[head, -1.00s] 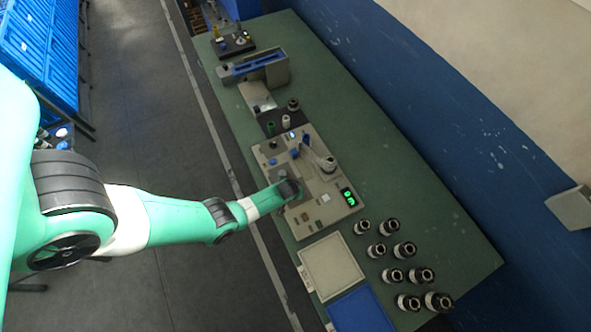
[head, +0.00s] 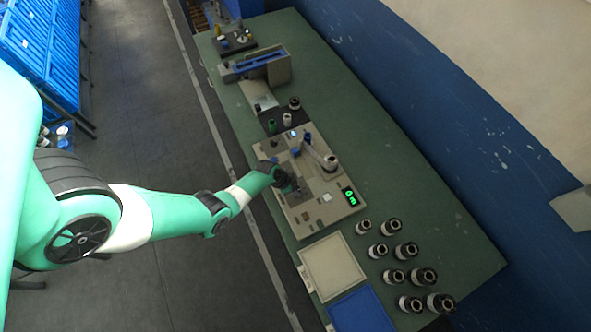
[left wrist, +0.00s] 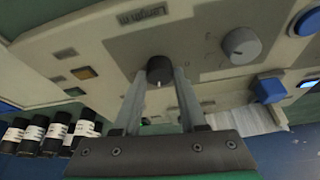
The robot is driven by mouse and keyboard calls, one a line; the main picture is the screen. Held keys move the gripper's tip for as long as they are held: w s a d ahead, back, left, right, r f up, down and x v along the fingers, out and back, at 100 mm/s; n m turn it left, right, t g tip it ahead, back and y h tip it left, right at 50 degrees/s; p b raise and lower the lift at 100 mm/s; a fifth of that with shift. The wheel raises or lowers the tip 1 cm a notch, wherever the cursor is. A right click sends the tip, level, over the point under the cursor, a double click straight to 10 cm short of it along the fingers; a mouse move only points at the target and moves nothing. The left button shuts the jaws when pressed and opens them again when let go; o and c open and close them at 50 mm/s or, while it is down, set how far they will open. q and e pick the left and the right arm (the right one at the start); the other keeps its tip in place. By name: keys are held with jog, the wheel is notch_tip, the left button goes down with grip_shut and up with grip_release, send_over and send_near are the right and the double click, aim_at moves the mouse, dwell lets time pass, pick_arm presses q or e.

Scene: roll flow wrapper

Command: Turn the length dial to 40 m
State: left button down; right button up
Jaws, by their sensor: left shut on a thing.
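The machine's grey top panel (head: 327,214) lies in the middle of the green bench. The length dial (left wrist: 160,66), a black knob with a pale mark, is below the "Length m" lettering in the left wrist view. My left gripper (left wrist: 161,78) is shut on this dial, one finger on each side. In the head view my left gripper (head: 295,190) is over the panel, and the wrist hides the dial. A small display (head: 350,197) shows green characters, seemingly a digit and an "m", too small and tilted to read surely. My right gripper is not in view.
A grey knob (left wrist: 241,45) and a blue button (left wrist: 306,21) are beside the dial. An upright arm with a roller (head: 329,162) stands on the panel. A pale tray (head: 332,266), a blue tray (head: 362,311) and several black-and-white rolls (head: 404,250) are nearer the bench's front end.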

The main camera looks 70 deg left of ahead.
pick_arm(q)
jog(key=shift+a+m+h, duration=0.1)
jog(key=shift+m+h, duration=0.7)
jog(key=shift+m, duration=1.2)
jog(key=shift+f+g, duration=0.1)
jog(key=shift+g, duration=0.2)
jog(key=shift+c, duration=2.3)
grip_release()
jog(key=p+v, duration=1.1)
jog(key=p, duration=0.1)
jog(key=shift+s+r, duration=0.25)
jog(key=shift+r, duration=0.1)
jog(key=shift+a, duration=0.1)
